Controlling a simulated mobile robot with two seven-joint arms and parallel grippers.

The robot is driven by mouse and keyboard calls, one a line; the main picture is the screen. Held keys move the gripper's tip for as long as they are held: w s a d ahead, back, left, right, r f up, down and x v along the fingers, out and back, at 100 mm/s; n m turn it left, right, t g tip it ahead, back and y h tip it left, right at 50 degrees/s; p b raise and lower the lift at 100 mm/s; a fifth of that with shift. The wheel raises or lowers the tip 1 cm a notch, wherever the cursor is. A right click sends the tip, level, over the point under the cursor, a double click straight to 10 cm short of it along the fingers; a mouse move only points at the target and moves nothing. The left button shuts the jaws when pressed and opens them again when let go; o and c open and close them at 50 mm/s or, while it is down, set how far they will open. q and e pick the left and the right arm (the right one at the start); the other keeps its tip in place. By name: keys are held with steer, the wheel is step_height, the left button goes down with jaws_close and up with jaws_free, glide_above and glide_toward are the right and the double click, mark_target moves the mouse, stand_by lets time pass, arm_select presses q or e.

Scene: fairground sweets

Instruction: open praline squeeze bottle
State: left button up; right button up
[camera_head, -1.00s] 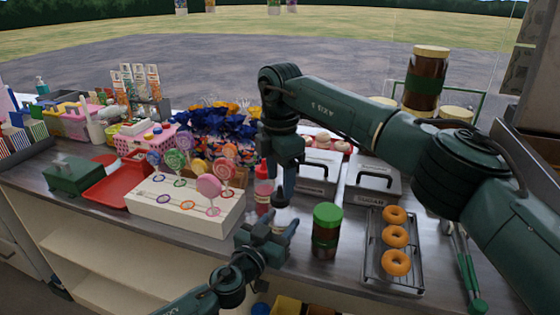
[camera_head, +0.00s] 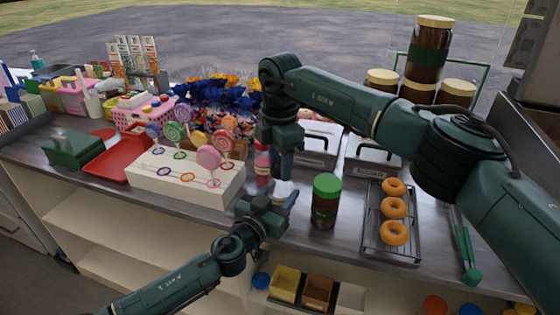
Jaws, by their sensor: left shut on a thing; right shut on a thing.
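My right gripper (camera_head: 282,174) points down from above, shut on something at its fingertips. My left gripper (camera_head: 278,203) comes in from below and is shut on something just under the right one. A small pale part (camera_head: 284,187) shows between the two grippers. It may be part of the praline squeeze bottle, but the fingers hide most of it and I cannot tell its cap from its body. A pink-red bottle (camera_head: 263,169) stands just behind, left of the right gripper.
A brown jar with a green lid (camera_head: 325,207) stands close right of the grippers. A rack (camera_head: 376,240) with doughnuts lies further right. A white lollipop stand (camera_head: 205,190) is at the left. Lidded metal bins (camera_head: 317,158) stand behind.

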steer(key=c, duration=0.3)
steer(key=n, duration=0.4)
steer(key=shift+c, duration=0.2)
steer(key=n, duration=0.8)
steer(key=shift+n, duration=0.4)
steer(key=n, duration=0.4)
steer(key=shift+r, duration=0.1)
steer(key=n, duration=0.4)
steer(key=shift+n, duration=0.3)
steer(key=n, duration=0.8)
steer(key=shift+n, duration=0.4)
steer(key=n, duration=0.5)
steer(key=shift+n, duration=0.4)
steer(key=shift+r, duration=0.2)
steer(key=shift+r, duration=0.95)
